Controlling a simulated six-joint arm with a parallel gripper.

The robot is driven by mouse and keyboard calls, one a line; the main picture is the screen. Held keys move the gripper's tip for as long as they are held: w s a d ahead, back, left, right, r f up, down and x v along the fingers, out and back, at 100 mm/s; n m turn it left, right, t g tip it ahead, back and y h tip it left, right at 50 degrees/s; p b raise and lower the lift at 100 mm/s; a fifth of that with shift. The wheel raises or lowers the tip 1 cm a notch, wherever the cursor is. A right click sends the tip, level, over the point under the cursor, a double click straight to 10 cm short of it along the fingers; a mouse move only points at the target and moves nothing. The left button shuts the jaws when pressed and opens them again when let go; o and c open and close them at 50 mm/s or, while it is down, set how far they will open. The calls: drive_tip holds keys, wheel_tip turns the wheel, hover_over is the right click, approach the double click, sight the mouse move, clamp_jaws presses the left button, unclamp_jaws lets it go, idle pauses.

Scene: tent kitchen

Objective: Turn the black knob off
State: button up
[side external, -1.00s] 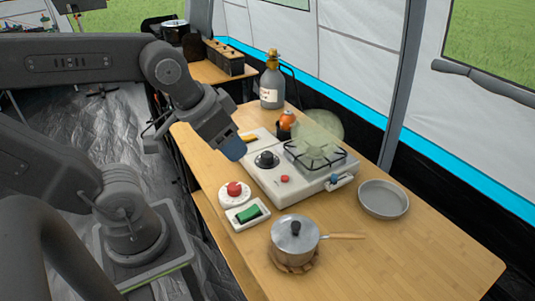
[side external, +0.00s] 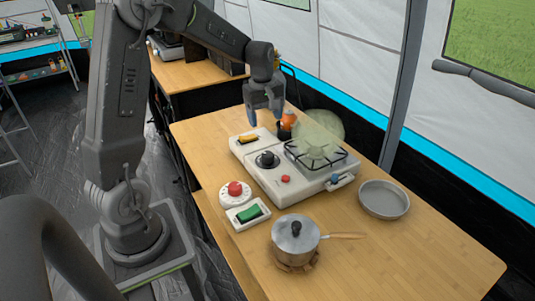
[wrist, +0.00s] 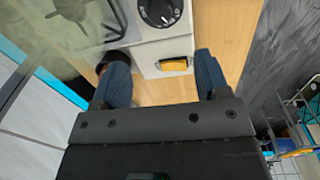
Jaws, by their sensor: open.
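The black knob (side external: 267,159) sits on the left part of the white camp stove (side external: 268,183), beside the burner grate (side external: 316,153). In the wrist view the knob (wrist: 160,10) is at the top edge, partly cut off, with white markings around its dial. My gripper (side external: 266,119) is open and empty, with blue fingers pointing down above the stove's far end. In the wrist view the gripper (wrist: 162,60) has its fingers apart, and a yellow switch (wrist: 175,64) shows between them. The knob lies beyond the fingertips, untouched.
A red button (side external: 235,188) and green switch (side external: 249,213) are in front of the stove. A lidded pot (side external: 295,236) stands at the table's front, an empty pan (side external: 384,198) to the right. An orange-topped dark item (side external: 285,127) stands close by my gripper.

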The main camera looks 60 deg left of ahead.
sight(268, 154)
drive_tip(key=f, duration=1.3)
drive_tip(key=shift+w+f, duration=0.25)
drive_tip(key=shift+w, duration=0.15)
drive_tip(key=c, duration=0.9)
drive_tip(key=shift+c, duration=0.2)
